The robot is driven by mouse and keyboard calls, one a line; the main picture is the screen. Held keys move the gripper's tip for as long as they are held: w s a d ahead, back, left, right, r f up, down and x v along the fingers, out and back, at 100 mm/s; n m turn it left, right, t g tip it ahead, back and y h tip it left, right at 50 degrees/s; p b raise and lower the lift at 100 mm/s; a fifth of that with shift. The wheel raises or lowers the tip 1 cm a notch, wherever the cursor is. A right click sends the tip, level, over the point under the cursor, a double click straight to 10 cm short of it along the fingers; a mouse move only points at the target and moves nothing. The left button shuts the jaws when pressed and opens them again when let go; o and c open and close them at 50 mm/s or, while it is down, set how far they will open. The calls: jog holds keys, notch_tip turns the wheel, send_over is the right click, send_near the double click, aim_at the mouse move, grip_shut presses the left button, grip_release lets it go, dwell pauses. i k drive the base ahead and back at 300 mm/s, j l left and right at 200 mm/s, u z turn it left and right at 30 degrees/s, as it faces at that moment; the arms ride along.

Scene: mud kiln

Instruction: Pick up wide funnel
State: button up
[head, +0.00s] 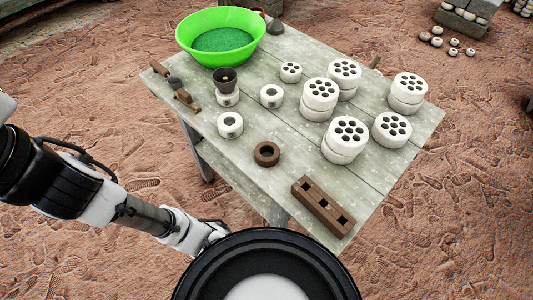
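A dark, funnel-shaped piece, wide at the top, that looks like the wide funnel (225,76) stands upright toward the back left of the table (268,205). It sits on a white ring-like piece (227,98), and something small and light shows in its mouth. My arm reaches in from the left, low beside the table's front-left edge, well away from the funnel. I cannot make out my gripper's fingers.
A green basin (221,18) stands behind the funnel. White rings (230,125) are close to it, with brown pieces (187,99) on its left. White perforated cylinders (345,138) fill the right side. A brown ring (267,154) and slotted block (323,205) lie nearer me.

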aim_at(225, 88)
jog(key=i+j+z, duration=0.1)
jog(key=i+j, duration=0.15)
jog(key=j, duration=0.15)
jog(key=i+j+z, duration=0.1)
jog(key=i+j, duration=0.15)
jog(key=i+j+z, duration=0.1)
jog(key=j, duration=0.45)
jog(key=i, duration=0.1)
